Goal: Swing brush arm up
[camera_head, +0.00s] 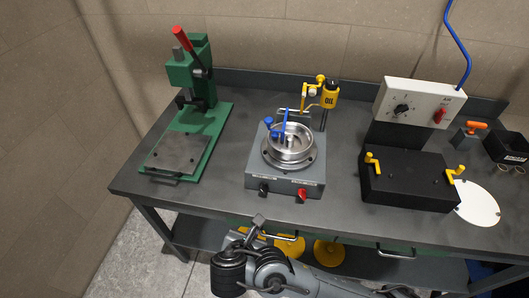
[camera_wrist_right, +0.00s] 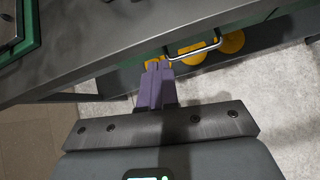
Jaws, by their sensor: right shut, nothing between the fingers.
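A round metal bowl (camera_head: 290,156) sits on a grey box unit (camera_head: 286,181) in the middle of the bench. A blue arm (camera_head: 284,122) with a blue knob (camera_head: 268,121) stands upright over the bowl; I cannot tell for certain that it is the brush arm. A yellow arm with a yellow oil container (camera_head: 329,95) stands behind. My right gripper (camera_head: 259,221) is below and in front of the bench edge, apart from the unit. In the right wrist view its purple fingers (camera_wrist_right: 156,83) are together and empty. My left gripper is not in view.
A green press (camera_head: 194,95) with a red lever stands at the left. A black box (camera_head: 411,181) with yellow handles and a white control box (camera_head: 418,102) stand at the right. A drawer handle (camera_wrist_right: 194,48) is near the right gripper. The bench front between press and unit is clear.

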